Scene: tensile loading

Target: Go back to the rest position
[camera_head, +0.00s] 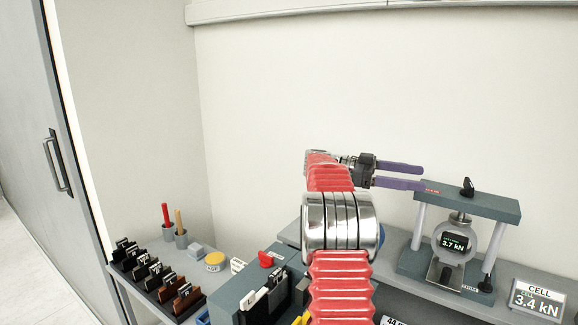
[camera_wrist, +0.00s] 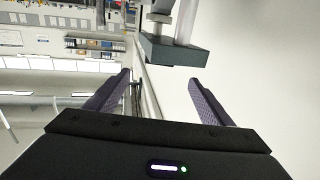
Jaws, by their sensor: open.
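My gripper (camera_head: 424,176) is at the end of my red arm, raised in front of the pale wall. Its two purple fingers point right in the head view and are apart, with nothing between them. The fingertips are close to the top left of the tensile frame (camera_head: 470,200), but I cannot tell the gap in depth. In the wrist view the two fingers (camera_wrist: 160,84) stand wide apart, and the end of a dark grey beam (camera_wrist: 172,51) shows beyond them.
The tensile frame holds a round gauge (camera_head: 457,243) reading 3.7 kN. A CELL display (camera_head: 538,300) reads 3.4 kN. At left, a bench bears several dark slotted holders (camera_head: 155,277), a yellow-lidded pot (camera_head: 215,260) and pen cups (camera_head: 174,235). The wall area above is clear.

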